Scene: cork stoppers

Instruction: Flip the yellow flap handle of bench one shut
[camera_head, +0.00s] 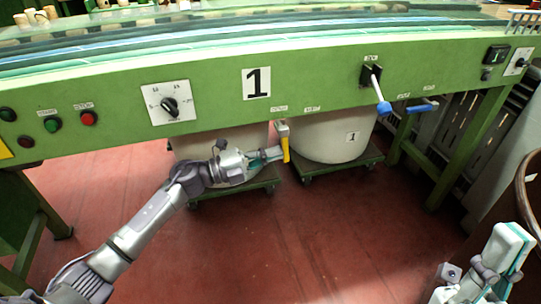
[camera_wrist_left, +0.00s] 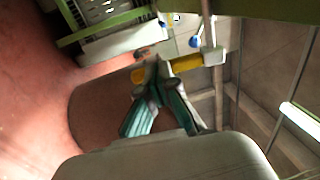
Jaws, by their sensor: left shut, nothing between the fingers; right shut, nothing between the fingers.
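Bench one is the green bench (camera_head: 218,99) with a black "1" on a white plate. Its yellow flap handle (camera_head: 285,148) hangs down from a light bracket under the bench's front edge. My left gripper (camera_head: 280,153) is shut with nothing in it, its fingertips right beside the yellow handle. In the left wrist view the yellow handle (camera_wrist_left: 187,63) lies just beyond the shut left fingertips (camera_wrist_left: 158,64); I cannot tell whether they touch. My right gripper (camera_head: 508,240) is at the lower right, away from the handle, shut and empty.
Two pale bins (camera_head: 325,135) stand on green dollies under the bench. A blue-tipped lever (camera_head: 382,104) and a blue handle (camera_head: 421,108) are to the right. A dial (camera_head: 169,104) and buttons are on the left. A brown barrel (camera_head: 529,190) stands at the right edge. The red floor in front is clear.

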